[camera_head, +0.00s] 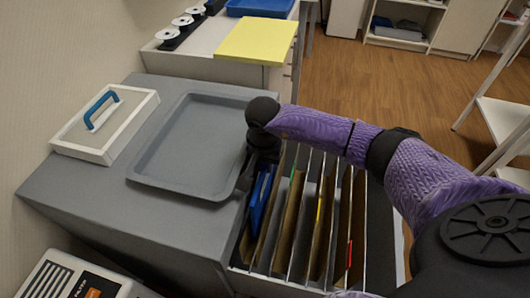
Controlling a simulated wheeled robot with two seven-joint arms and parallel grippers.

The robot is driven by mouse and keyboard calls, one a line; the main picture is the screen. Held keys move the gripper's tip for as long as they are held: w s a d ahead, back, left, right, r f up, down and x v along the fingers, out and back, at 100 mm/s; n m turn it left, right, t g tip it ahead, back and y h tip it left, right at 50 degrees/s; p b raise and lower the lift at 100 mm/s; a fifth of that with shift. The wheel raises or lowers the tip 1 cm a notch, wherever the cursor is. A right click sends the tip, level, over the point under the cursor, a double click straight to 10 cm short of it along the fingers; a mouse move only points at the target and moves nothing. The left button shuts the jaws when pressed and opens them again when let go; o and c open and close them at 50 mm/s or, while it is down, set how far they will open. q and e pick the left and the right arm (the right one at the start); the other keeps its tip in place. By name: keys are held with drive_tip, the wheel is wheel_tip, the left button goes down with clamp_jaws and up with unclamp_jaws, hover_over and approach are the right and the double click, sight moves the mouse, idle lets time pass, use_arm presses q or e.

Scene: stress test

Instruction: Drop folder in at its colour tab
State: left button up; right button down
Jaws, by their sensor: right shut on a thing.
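An open file drawer (262,284) holds several upright tan folders (292,222) between thin grey dividers. My right gripper (257,172) is over the left end of the drawer, beside the cabinet top's edge. It is shut on a blue folder (261,203), which hangs upright and slightly tilted below it at the leftmost files. The folder's lower part is hidden in the drawer, and the jaws partly hide its top. My left gripper is out of view.
A grey tray (190,150) and a white box lid with blue handle (105,125) lie on the grey cabinet top (75,190). A yellow board (257,40) lies on the white counter behind. A white shelf rack (500,120) stands at right; the wooden floor is clear.

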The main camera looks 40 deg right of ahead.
drive_tip(key=shift+f+b, duration=0.35)
drive_tip(key=shift+f, duration=0.2)
drive_tip(key=c, duration=0.6)
unclamp_jaws()
drive_tip(key=shift+s, duration=0.1)
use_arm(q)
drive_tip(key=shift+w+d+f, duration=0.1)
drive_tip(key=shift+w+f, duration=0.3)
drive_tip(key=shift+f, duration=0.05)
use_arm(e)
drive_tip(key=shift+r, duration=0.1)
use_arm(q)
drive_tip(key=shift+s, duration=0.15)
